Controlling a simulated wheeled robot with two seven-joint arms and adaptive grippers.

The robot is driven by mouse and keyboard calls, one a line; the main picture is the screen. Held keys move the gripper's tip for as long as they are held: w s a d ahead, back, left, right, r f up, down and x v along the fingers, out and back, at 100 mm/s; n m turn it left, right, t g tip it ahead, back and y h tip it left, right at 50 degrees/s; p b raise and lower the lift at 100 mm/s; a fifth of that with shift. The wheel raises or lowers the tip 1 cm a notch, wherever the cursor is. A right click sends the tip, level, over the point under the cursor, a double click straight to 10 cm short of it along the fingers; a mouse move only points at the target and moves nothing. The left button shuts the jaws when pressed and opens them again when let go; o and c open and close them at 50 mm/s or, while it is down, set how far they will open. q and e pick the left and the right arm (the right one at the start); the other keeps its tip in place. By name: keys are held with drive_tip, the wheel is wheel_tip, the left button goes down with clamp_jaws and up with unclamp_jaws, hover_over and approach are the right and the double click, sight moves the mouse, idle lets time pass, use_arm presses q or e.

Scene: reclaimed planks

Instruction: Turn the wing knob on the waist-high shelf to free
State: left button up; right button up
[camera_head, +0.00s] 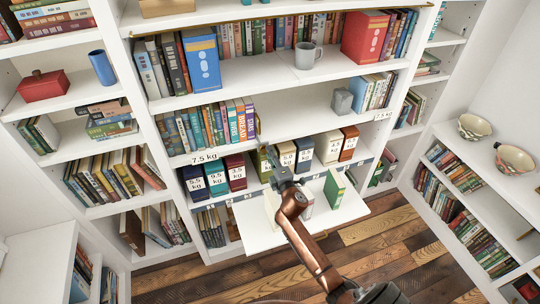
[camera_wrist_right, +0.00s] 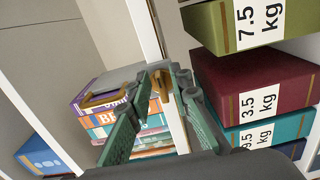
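My right gripper (camera_head: 267,160) is at the front edge of the middle shelf (camera_head: 340,122) of the white bookcase, over the row of weight-labelled boxes. In the right wrist view its green-padded fingers (camera_wrist_right: 163,78) slant toward each other, with their tips close around a small brass-coloured piece (camera_wrist_right: 161,90) at the shelf edge, apparently the wing knob. The fingers and tips hide most of it, so its turn angle and whether the tips touch it are unclear. A gold bracket-like loop (camera_wrist_right: 103,98) shows just left of the fingers. My left gripper is not in view.
Books (camera_wrist_right: 150,118) stand close behind the fingers. Labelled boxes, including a maroon one (camera_wrist_right: 250,85) and an olive one (camera_wrist_right: 235,22), stand close to the right in the wrist view.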

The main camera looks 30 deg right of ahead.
drive_tip(key=shift+o, duration=0.4)
drive_tip(key=v, duration=1.2)
drive_tip(key=shift+a+r, duration=0.1)
